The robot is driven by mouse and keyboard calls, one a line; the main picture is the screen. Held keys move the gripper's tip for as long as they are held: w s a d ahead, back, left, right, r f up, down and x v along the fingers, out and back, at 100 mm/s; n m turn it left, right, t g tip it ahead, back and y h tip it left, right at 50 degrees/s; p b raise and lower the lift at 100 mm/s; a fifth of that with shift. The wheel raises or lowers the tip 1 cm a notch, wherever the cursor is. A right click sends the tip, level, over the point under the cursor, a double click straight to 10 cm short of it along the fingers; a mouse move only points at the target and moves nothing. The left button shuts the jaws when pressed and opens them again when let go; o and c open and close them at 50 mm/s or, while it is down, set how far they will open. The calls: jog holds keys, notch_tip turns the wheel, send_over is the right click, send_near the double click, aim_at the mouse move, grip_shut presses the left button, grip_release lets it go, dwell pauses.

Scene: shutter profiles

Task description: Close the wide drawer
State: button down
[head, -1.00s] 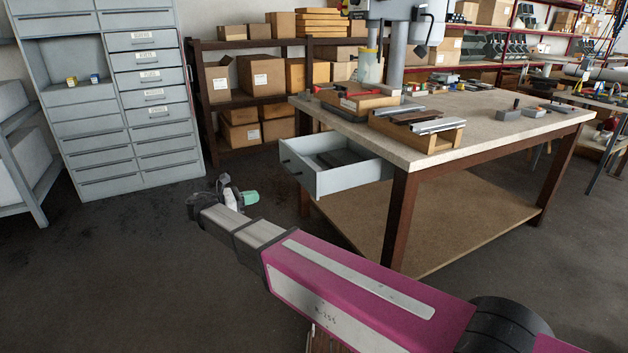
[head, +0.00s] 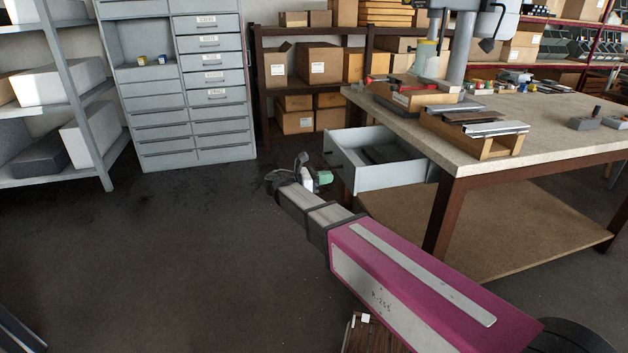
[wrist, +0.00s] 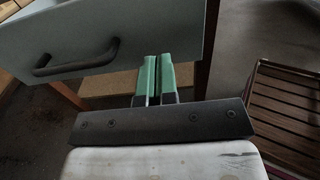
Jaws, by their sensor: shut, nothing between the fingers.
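The wide drawer (head: 385,178) is pale grey and stands pulled out from under the left end of the workbench (head: 480,160). Some dark flat items lie inside it. In the wrist view its front panel (wrist: 150,28) fills the upper left, with a dark bar handle (wrist: 78,60). My gripper (head: 326,177) is just in front of the drawer front in the head view. In the wrist view my gripper (wrist: 152,72) has its green fingertips together, empty, near the panel's lower edge and right of the handle. I cannot tell whether they touch the panel.
A slatted wooden object (wrist: 288,110) is at the right in the wrist view. A grey drawer cabinet (head: 190,110) and a shelf rack (head: 75,95) stand at the back left. The floor (head: 170,250) left of my arm is clear. A brown bench leg (head: 440,220) stands near the drawer.

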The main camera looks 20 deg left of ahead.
aim_at(349, 174)
jog(key=shift+x, duration=2.85)
jog(key=shift+d, duration=0.1)
jog(key=x, duration=2.8)
jog(key=shift+d, duration=0.15)
jog(key=shift+d, duration=0.1)
jog(key=shift+r, duration=0.1)
